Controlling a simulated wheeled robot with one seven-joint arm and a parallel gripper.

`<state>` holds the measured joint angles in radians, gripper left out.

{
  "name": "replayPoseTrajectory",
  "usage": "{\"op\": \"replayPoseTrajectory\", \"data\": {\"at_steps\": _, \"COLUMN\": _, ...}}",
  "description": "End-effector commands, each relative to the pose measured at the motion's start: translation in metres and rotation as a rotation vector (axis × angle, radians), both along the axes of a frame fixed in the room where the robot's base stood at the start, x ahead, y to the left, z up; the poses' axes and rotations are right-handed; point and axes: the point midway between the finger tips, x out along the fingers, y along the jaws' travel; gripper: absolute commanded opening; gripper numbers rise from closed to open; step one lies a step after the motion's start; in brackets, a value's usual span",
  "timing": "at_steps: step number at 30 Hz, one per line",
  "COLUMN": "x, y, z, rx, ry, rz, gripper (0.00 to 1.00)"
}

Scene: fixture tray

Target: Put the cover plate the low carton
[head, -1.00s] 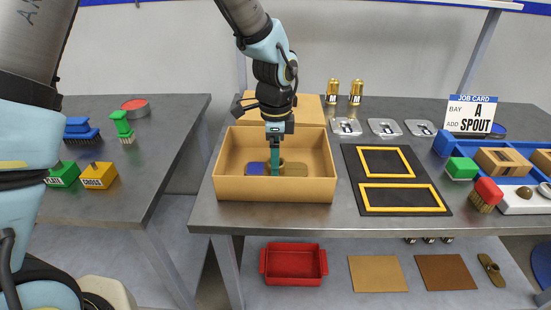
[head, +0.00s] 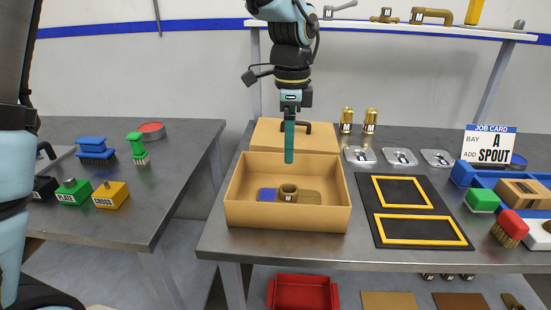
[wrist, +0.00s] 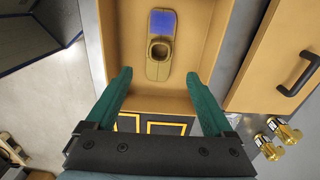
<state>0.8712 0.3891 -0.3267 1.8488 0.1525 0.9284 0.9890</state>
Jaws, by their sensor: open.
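The low carton (head: 285,216) is an open tan box at the front of the table; it also shows in the wrist view (wrist: 192,98). An oblong brass plate (head: 307,197) with a raised round collar and a blue end lies flat on its floor, apparently the cover plate. In the wrist view the plate (wrist: 158,71) lies whole inside the walls. My gripper (head: 289,160) is open and empty above the carton, clear of the plate. Its fingers (wrist: 158,75) appear on either side of the plate in the wrist view.
A tan lid (head: 268,132) with a black handle lies behind the carton. Two brass fittings (head: 358,121) and clear packs (head: 400,157) stand to its right. A black mat (head: 418,212) with yellow frames is at the right. A shelf (head: 400,28) hangs above.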

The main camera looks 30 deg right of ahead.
Motion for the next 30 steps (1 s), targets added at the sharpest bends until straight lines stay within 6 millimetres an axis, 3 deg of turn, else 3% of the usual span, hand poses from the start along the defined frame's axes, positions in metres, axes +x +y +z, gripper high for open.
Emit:
{"op": "replayPoseTrajectory", "data": {"at_steps": 9, "x": 0.004, "y": 0.004, "z": 0.002, "rx": -0.001, "ry": -0.001, "rz": 0.018, "gripper": 0.87}}
{"op": "replayPoseTrajectory", "data": {"at_steps": 11, "x": 0.014, "y": 0.015, "z": 0.001, "rx": 0.000, "ry": -0.004, "rz": 0.077, "gripper": 0.87}}
{"op": "replayPoseTrajectory", "data": {"at_steps": 13, "x": 0.037, "y": 0.041, "z": -0.003, "rx": -0.005, "ry": -0.010, "rz": 0.213, "gripper": 0.87}}
{"op": "replayPoseTrajectory", "data": {"at_steps": 14, "x": 0.049, "y": 0.057, "z": -0.006, "rx": -0.009, "ry": -0.014, "rz": 0.297, "gripper": 0.87}}
{"op": "replayPoseTrajectory", "data": {"at_steps": 17, "x": 0.091, "y": 0.132, "z": -0.015, "rx": -0.025, "ry": -0.026, "rz": 0.662, "gripper": 0.87}}
{"op": "replayPoseTrajectory", "data": {"at_steps": 18, "x": 0.104, "y": 0.166, "z": -0.020, "rx": -0.034, "ry": -0.031, "rz": 0.830, "gripper": 0.87}}
{"op": "replayPoseTrajectory", "data": {"at_steps": 21, "x": 0.121, "y": 0.251, "z": -0.030, "rx": -0.066, "ry": -0.043, "rz": 1.242, "gripper": 0.87}}
{"op": "replayPoseTrajectory", "data": {"at_steps": 25, "x": 0.116, "y": 0.339, "z": -0.041, "rx": -0.107, "ry": -0.054, "rz": 1.704, "gripper": 0.87}}
{"op": "replayPoseTrajectory", "data": {"at_steps": 27, "x": 0.107, "y": 0.371, "z": -0.046, "rx": -0.128, "ry": -0.059, "rz": 1.890, "gripper": 0.87}}
{"op": "replayPoseTrajectory", "data": {"at_steps": 30, "x": 0.097, "y": 0.399, "z": -0.051, "rx": -0.148, "ry": -0.060, "rz": 2.067, "gripper": 0.87}}
